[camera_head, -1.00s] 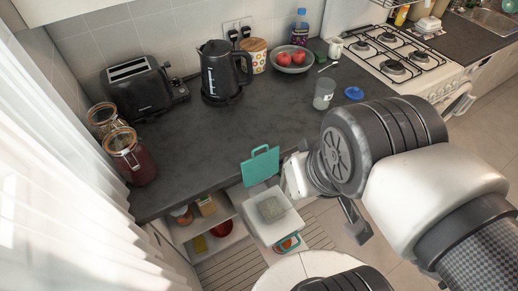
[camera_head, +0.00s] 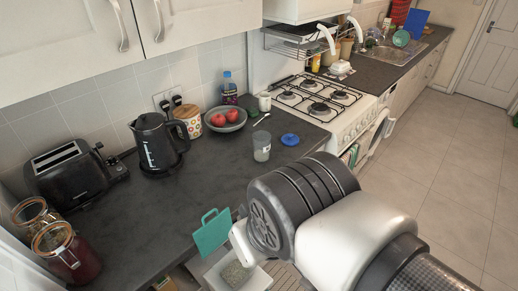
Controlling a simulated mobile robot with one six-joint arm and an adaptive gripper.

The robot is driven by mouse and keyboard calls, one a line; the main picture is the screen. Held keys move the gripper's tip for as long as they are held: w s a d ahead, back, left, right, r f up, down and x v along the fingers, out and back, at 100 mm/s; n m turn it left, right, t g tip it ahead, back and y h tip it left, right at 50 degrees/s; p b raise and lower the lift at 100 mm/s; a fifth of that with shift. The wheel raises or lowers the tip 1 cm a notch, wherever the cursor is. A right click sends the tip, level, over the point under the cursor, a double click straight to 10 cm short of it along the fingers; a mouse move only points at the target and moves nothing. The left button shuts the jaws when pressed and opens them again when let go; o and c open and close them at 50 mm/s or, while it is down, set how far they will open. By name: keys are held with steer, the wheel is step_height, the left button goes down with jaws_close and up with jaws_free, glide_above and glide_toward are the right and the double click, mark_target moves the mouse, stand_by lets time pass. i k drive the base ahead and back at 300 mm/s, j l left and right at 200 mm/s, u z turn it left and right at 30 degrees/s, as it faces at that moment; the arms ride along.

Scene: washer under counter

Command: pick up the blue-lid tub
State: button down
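A small clear tub (camera_head: 261,147) stands upright and uncovered on the dark worktop, left of the hob. A round blue lid (camera_head: 290,139) lies flat on the worktop, just right of the tub and apart from it. My arm comes in from the lower right and ends in front of the worktop edge, nearer to me than the tub.
Kettle (camera_head: 156,146), toaster (camera_head: 72,172), jars (camera_head: 68,252), fruit bowl (camera_head: 226,121) and white mug (camera_head: 264,101) stand around. The middle worktop is clear.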

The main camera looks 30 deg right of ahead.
mark_target(261, 140)
steer(key=i+l+u, duration=0.15)
steer(key=l+u, duration=0.2)
steer(key=i+l+u, duration=0.1)
steer(key=l+u, duration=0.25)
steer(key=j, duration=0.1)
